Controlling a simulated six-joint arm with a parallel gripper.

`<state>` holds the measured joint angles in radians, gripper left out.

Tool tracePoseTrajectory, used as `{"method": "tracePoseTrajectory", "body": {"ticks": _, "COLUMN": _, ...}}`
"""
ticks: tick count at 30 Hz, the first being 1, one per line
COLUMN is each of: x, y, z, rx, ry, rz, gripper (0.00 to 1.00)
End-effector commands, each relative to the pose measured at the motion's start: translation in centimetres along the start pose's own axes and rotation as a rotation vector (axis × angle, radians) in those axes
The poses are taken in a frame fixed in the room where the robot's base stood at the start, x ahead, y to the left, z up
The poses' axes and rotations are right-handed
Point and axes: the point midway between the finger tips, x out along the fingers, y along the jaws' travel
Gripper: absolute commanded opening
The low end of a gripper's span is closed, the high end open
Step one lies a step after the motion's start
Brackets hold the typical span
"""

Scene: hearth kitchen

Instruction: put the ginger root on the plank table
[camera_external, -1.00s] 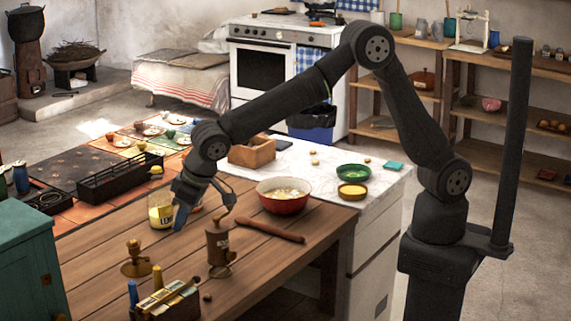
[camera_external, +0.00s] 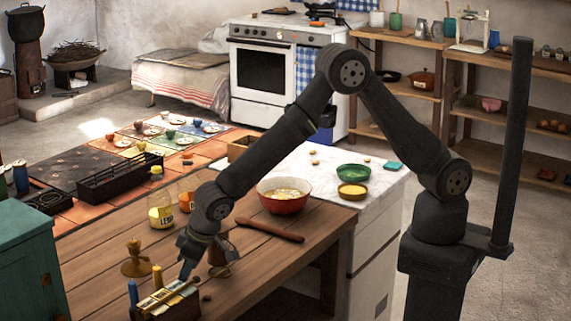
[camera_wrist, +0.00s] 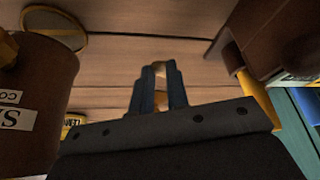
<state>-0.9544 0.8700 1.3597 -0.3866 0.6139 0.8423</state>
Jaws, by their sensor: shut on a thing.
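The plank table (camera_external: 285,262) is the brown wooden table in front; its boards (camera_wrist: 110,72) fill the middle of the wrist view. My gripper (camera_external: 187,274) points down over the table, between the brown canister and the box of cards. In the wrist view its blue-grey fingers (camera_wrist: 158,82) are shut on a small tan thing (camera_wrist: 159,71), which I take to be the ginger root. Most of it is hidden by the fingers. I cannot tell whether it touches the boards.
The brown canister (camera_wrist: 35,95) stands close on the left in the wrist view, and the box of cards (camera_wrist: 270,45) close on the right. A brass stand (camera_external: 136,260), a lemon jar (camera_external: 161,212) and a rolling pin (camera_external: 270,230) are nearby. Bare boards lie right of the canister.

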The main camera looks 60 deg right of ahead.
Motion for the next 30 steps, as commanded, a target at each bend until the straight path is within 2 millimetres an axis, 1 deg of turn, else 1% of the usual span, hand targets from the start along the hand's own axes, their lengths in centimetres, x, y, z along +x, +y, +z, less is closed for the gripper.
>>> {"method": "tracePoseTrajectory", "body": {"ticks": 1, "x": 0.9, "y": 0.0, "z": 0.5, "rx": 0.000, "ry": -0.004, "rz": 0.002, "gripper": 0.00}}
{"method": "tracePoseTrajectory", "body": {"ticks": 4, "x": 1.8, "y": 0.0, "z": 0.8, "rx": 0.000, "ry": -0.001, "rz": 0.001, "gripper": 0.00}}
{"method": "tracePoseTrajectory", "body": {"ticks": 14, "x": 2.0, "y": 0.0, "z": 0.9, "rx": 0.000, "ry": -0.001, "rz": 0.001, "gripper": 0.00}}
{"method": "tracePoseTrajectory", "body": {"ticks": 15, "x": 2.0, "y": 0.0, "z": 0.9, "rx": 0.000, "ry": -0.001, "rz": 0.001, "gripper": 0.18}}
{"method": "tracePoseTrajectory", "body": {"ticks": 17, "x": 2.0, "y": 0.0, "z": 0.9, "rx": 0.000, "ry": -0.001, "rz": 0.001, "gripper": 0.30}}
{"method": "tracePoseTrajectory", "body": {"ticks": 18, "x": 2.0, "y": 0.0, "z": 0.9, "rx": 0.000, "ry": -0.001, "rz": 0.001, "gripper": 0.38}}
{"method": "tracePoseTrajectory", "body": {"ticks": 26, "x": 2.0, "y": 0.0, "z": 0.8, "rx": 0.000, "ry": -0.001, "rz": 0.000, "gripper": 0.38}}
{"method": "tracePoseTrajectory", "body": {"ticks": 30, "x": 1.3, "y": -0.1, "z": 0.7, "rx": 0.001, "ry": 0.001, "rz": -0.001, "gripper": 0.38}}
